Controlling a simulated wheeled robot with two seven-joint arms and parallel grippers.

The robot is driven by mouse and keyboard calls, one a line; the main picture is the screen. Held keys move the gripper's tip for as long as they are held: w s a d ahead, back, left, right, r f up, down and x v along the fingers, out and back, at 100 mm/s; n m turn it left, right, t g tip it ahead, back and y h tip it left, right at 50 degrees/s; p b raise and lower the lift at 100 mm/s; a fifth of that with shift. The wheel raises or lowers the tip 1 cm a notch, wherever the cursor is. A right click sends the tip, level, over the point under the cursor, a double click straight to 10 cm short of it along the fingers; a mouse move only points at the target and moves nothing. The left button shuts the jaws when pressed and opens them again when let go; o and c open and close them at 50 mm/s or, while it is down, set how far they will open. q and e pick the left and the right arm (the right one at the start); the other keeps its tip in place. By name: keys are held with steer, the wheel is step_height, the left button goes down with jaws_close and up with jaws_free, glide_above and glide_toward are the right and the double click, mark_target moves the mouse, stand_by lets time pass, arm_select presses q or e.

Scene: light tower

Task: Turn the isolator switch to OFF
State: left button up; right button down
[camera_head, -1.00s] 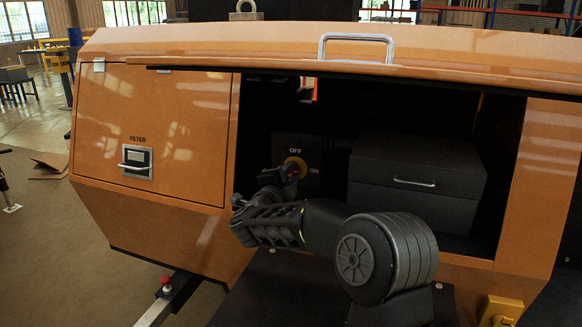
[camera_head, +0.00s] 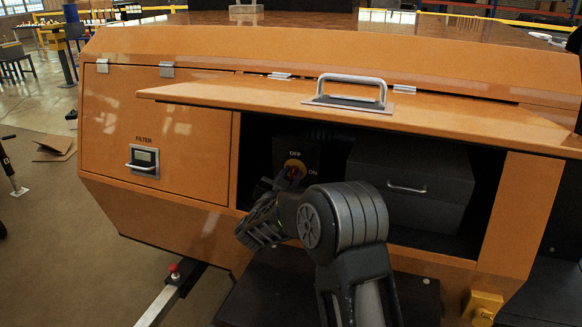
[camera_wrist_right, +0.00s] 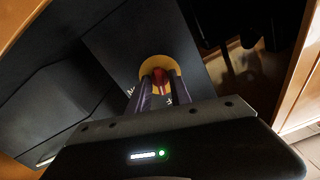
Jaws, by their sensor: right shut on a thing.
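The isolator switch (camera_head: 295,165) is a red knob on a yellow round plate, on a dark panel inside the open compartment. OFF is printed above it and ON to its lower right. My right gripper (camera_head: 287,181) reaches in from below and covers part of the knob. In the right wrist view the red knob (camera_wrist_right: 160,76) sits between the two fingertips of my right gripper (camera_wrist_right: 161,84), which are shut on it; the yellow plate shows around it. The knob's exact angle is hard to tell. My left gripper is not in view.
The raised orange cover (camera_head: 440,115) with a metal handle hangs over the compartment. A dark box (camera_head: 410,180) with a handle stands right of the switch. The closed FILTER door (camera_head: 155,130) is at left. A rail with a red knob (camera_head: 173,270) juts out below.

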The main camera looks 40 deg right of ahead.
steer(key=shift+n+p, duration=0.9)
steer(key=shift+n, duration=0.3)
steer(key=shift+f+n+p, duration=0.1)
steer(key=shift+n+p, duration=0.3)
steer(key=shift+n, duration=0.2)
steer(key=c, duration=1.5)
jaws_free()
steer(key=shift+s+a, duration=0.1)
steer(key=shift+a, duration=0.05)
steer(key=v, duration=0.7)
steer(key=shift+s+a, duration=0.15)
steer(key=shift+a, duration=0.1)
